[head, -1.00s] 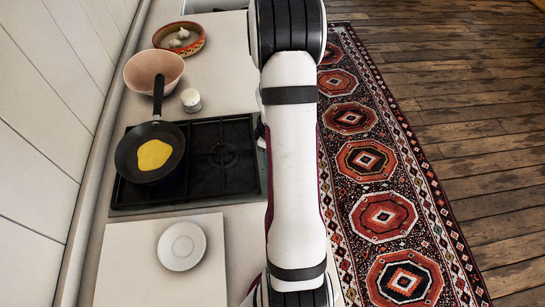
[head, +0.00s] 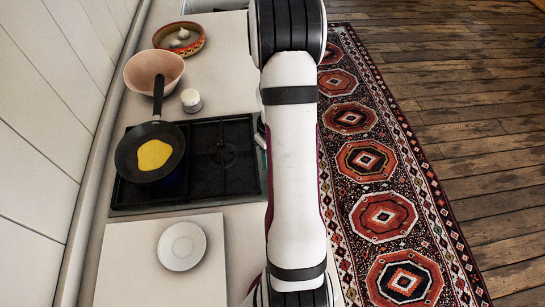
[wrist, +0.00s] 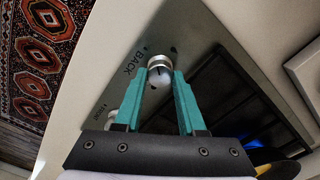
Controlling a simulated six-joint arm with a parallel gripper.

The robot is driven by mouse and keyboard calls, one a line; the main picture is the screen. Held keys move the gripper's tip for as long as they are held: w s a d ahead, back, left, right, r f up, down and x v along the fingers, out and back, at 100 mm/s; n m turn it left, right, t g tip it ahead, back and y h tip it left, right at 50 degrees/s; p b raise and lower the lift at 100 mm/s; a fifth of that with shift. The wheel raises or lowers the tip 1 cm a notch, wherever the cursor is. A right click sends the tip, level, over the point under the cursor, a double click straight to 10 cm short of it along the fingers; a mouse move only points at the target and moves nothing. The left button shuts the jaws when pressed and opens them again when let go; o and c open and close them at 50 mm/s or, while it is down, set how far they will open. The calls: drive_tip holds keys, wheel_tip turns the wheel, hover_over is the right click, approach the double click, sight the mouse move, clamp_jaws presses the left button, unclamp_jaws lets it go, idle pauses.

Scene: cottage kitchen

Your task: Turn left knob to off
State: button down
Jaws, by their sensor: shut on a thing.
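My gripper (wrist: 160,80) has its two teal fingers closed on the sides of a round, silvery stove knob (wrist: 158,75), by the word BACK on the steel control panel (wrist: 185,35). A second knob (wrist: 111,115) shows at the lower left in the wrist view, partly hidden by a finger, near another label. I cannot tell which one is the left knob. A blue flame (wrist: 258,143) burns beside the dark pan. In the head view, the black stove (head: 225,155) shows, but my arm hides the knobs and nearly all of my gripper.
A black frying pan (head: 132,160) with yellow food (head: 154,155) sits on the stove. A pink bowl (head: 140,68), a white jar (head: 191,100) and a patterned bowl (head: 192,50) stand behind. A white plate (head: 182,246) lies on a board (head: 125,270) in front.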

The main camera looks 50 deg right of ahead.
drive_tip(key=m, duration=0.7)
drive_tip(key=shift+s, duration=0.1)
drive_tip(key=m, duration=0.6)
drive_tip(key=shift+m, duration=0.4)
drive_tip(key=m, duration=0.7)
drive_tip(key=shift+s, duration=0.1)
drive_tip(key=m, duration=0.6)
drive_tip(key=shift+m, duration=0.6)
drive_tip(key=c, duration=0.5)
unclamp_jaws()
